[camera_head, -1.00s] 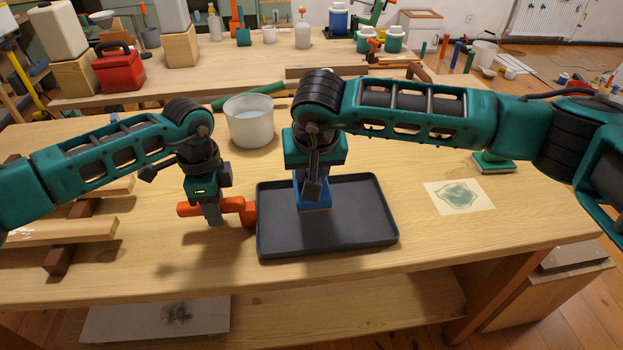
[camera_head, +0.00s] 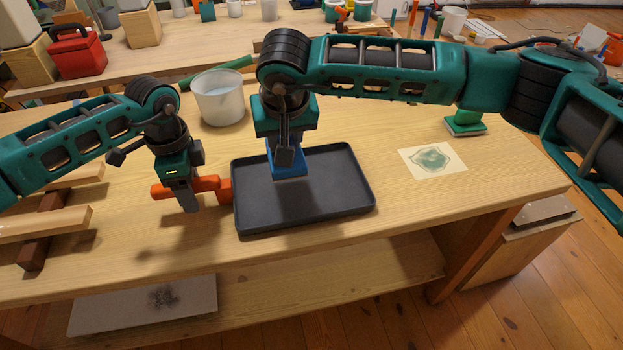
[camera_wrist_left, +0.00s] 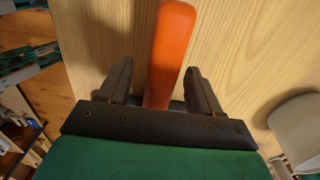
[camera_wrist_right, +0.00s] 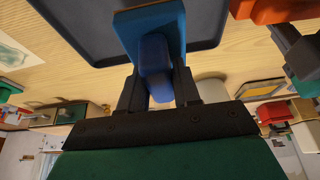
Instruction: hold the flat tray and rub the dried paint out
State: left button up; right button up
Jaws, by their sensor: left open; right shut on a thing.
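The flat dark grey tray (camera_head: 335,188) lies on the wooden table, with an orange handle (camera_head: 208,185) at its left side. My left gripper (camera_head: 188,205) is open at this handle; in the left wrist view the orange handle (camera_wrist_left: 170,50) stands between the two parted fingers (camera_wrist_left: 160,88). My right gripper (camera_head: 285,150) is shut on a blue block-like tool (camera_head: 289,168) over the left part of the tray. The right wrist view shows the tool's blue grip (camera_wrist_right: 155,65) between the fingers. Whether the tool touches the tray, and any paint beneath it, I cannot tell.
A whitish bucket (camera_head: 220,100) stands behind the tray. A paper with a green patch (camera_head: 433,160) and a green-handled block (camera_head: 466,122) lie to the right. Wooden slats (camera_head: 50,225) lie at the left. The table front is clear.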

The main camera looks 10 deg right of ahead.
pick_arm(q)
jog(key=shift+o, duration=0.4)
notch_tip(320, 180, up, 6)
jog(key=p, duration=0.4)
jog(key=shift+f+p, duration=0.15)
jog(key=shift+p, duration=0.2)
pick_arm(e)
notch_tip(320, 180, up, 5)
jog(key=shift+f, duration=0.15)
pick_arm(q)
jog(key=shift+r+p, duration=0.55)
jog(key=shift+r, duration=0.65)
pick_arm(e)
jog(key=shift+r, duration=0.6)
